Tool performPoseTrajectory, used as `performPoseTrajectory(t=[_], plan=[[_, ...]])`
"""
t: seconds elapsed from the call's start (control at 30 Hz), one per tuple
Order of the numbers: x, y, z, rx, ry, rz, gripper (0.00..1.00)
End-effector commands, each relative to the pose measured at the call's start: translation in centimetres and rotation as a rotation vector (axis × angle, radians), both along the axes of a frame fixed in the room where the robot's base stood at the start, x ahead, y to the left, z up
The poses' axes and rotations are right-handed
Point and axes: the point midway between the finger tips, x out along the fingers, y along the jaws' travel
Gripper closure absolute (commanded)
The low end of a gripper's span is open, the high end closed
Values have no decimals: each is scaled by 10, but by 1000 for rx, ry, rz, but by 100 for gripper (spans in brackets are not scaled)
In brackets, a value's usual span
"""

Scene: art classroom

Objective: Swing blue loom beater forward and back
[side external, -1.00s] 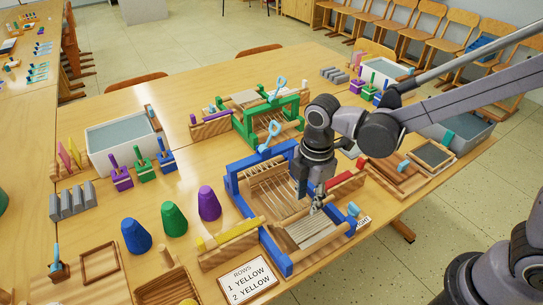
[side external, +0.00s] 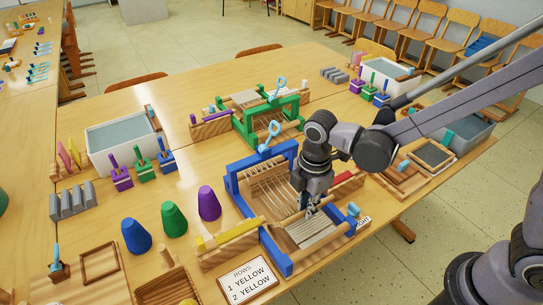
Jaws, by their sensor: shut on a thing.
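The blue loom (side external: 276,257) stands on the table near the centre of the side view, with pale warp threads and a woven strip inside its frame. My gripper (side external: 312,209) reaches down into the loom from above, over the strip's far edge. Its fingers are shut on the loom's beater, which is mostly hidden behind the fingers and wrist. I cannot make out the beater's exact tilt.
A green loom (side external: 240,127) stands just behind. A yellow shuttle (side external: 230,234) lies on a wooden rack at the left, and a red one (side external: 349,178) at the right. Blue, green and purple cones (side external: 209,203) and a rows card (side external: 248,280) are nearby.

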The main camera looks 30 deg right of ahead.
Motion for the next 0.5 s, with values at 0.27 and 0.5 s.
performPoseTrajectory(t=[0.27,0.5], plan=[[6,0,3,0,0,0,100],[27,0,11,0,-2,-1,100]])
